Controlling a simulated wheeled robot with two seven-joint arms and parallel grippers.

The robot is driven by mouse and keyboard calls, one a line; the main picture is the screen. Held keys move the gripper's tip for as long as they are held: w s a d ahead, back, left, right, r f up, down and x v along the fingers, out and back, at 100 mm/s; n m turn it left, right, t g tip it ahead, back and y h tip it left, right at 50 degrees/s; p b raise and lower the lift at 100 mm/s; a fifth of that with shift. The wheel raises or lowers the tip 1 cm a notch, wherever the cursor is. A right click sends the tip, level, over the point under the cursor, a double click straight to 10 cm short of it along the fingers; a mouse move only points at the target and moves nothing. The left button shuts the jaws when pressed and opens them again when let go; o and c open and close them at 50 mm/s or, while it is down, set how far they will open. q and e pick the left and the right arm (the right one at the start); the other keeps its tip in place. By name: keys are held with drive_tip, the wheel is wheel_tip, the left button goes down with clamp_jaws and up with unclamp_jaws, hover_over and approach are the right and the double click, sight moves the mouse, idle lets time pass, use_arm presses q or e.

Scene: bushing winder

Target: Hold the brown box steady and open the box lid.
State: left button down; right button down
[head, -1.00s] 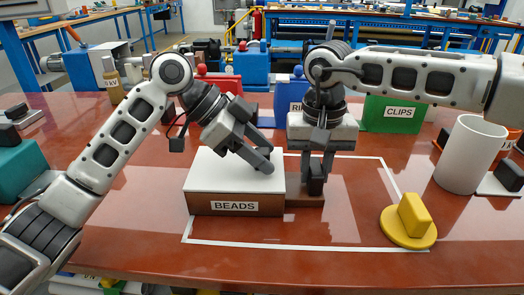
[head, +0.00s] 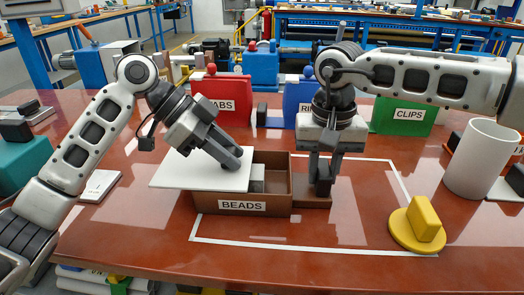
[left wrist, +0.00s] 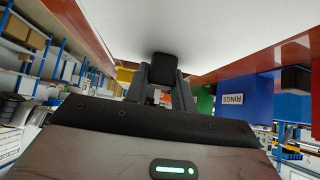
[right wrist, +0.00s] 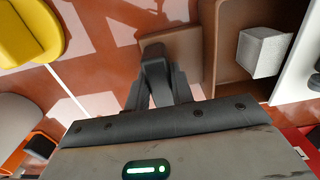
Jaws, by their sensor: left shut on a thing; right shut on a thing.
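The brown box (head: 275,182), labelled BEADS, sits on the red table with its right part uncovered. A grey block (head: 257,178) shows inside it, and in the right wrist view (right wrist: 264,52). The white lid (head: 185,172) lies shifted left over the box and overhangs its left side. My left gripper (head: 234,160) is shut at the lid's top; what it grips there is largely hidden by the fingers. My right gripper (head: 321,185) is shut at the brown tab (right wrist: 190,45) on the box's right side; its fingers hide the gripped part.
A yellow handled disc (head: 416,225) and a white cylinder (head: 482,158) stand to the right. Red (head: 228,100), blue (head: 300,98) and green (head: 402,116) bins stand behind. A white outline surrounds the box area. The table front is clear.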

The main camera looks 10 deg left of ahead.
sight(217, 164)
use_arm(q)
drive_tip(key=a, duration=0.5)
drive_tip(key=shift+s+a, duration=0.1)
drive_tip(key=shift+a, duration=0.15)
use_arm(e)
drive_tip(key=shift+d, duration=0.1)
use_arm(q)
drive_tip(key=c, duration=1.2)
unclamp_jaws()
drive_tip(key=shift+r, duration=0.1)
drive_tip(key=shift+o, duration=0.2)
drive_tip(key=v, duration=1.2)
use_arm(e)
drive_tip(key=c, duration=1.1)
unclamp_jaws()
drive_tip(key=shift+r, duration=0.1)
